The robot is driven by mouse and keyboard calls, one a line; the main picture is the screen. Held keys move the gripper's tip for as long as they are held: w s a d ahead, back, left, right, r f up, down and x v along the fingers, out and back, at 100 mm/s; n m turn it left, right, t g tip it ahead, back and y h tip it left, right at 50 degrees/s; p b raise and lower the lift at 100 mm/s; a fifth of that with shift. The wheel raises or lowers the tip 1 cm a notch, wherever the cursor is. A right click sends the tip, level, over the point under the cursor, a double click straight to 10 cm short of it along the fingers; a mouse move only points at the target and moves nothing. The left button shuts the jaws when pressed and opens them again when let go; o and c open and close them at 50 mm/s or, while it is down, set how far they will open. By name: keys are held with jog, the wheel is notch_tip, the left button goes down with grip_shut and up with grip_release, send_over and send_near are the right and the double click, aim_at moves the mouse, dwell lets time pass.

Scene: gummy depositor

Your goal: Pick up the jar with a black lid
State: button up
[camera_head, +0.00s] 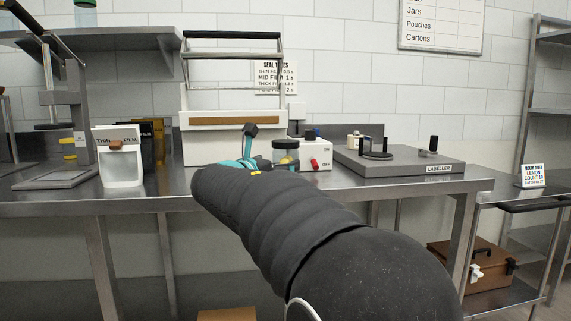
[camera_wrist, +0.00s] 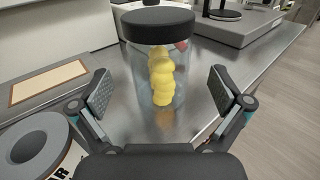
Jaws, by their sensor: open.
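The jar with a black lid (camera_wrist: 160,75) stands upright on the metal table in the wrist view. It is clear, with yellow round pieces stacked inside. In the head view its dark lid (camera_head: 286,143) shows just beyond my arm, and its lower part is partly hidden. My gripper (camera_wrist: 160,98) is open, with one finger pad to the left and one to the right in the picture. The jar appears ahead between the pads, with visible gaps on both sides. In the head view my gripper (camera_head: 249,150) is mostly hidden behind my dark arm.
A white box with a red switch (camera_head: 316,156) and the labeller (camera_head: 405,163) stand right of the jar. The sealing machine (camera_head: 228,140) is behind. The thin film holder (camera_head: 120,165) stands left. In the wrist view, a grey round-topped object (camera_wrist: 35,145) is near the left finger.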

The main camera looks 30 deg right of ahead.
aim_at(286, 160)
jog(key=x, duration=0.5)
jog(key=shift+s+a, duration=0.1)
jog(key=c, duration=1.2)
